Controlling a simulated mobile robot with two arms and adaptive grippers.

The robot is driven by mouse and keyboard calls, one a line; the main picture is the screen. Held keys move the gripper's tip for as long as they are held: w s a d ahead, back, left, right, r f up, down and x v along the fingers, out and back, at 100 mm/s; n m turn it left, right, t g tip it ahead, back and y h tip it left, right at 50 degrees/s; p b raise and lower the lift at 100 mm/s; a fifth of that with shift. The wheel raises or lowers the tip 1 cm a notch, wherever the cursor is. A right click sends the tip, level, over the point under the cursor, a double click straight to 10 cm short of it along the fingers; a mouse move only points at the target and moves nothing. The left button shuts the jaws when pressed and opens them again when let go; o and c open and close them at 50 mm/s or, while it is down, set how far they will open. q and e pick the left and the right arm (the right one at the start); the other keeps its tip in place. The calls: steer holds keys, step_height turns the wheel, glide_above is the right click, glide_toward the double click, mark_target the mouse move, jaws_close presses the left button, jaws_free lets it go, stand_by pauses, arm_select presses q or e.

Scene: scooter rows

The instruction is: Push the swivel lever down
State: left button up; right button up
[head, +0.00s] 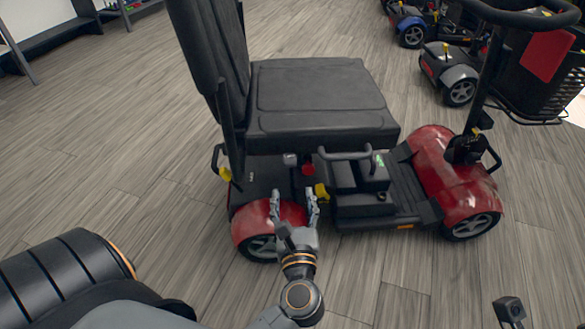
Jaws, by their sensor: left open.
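A red and black mobility scooter (460,205) stands side-on with its black seat (315,95) above the chassis. Under the seat's near edge are a yellow tab (321,190), a red part (308,169) and a small grey part (290,158). I cannot tell for sure which of these is the swivel lever. My left gripper (294,195) is open and empty, with its fingers pointing up the picture over the red rear fender (250,222). Its right fingertip is beside the yellow tab; contact cannot be told.
Another yellow part (225,173) sits by the rear of the seat. A grey handle bar (346,154) and black box (360,185) are right of the gripper. More scooters (450,75) stand at the back right. The wood floor (120,120) at left is clear.

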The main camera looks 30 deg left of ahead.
mark_target(290, 167)
arm_select(q)
steer(key=b+x, duration=0.1)
steer(key=x, duration=1)
steer(key=shift+b, duration=0.3)
jaws_close()
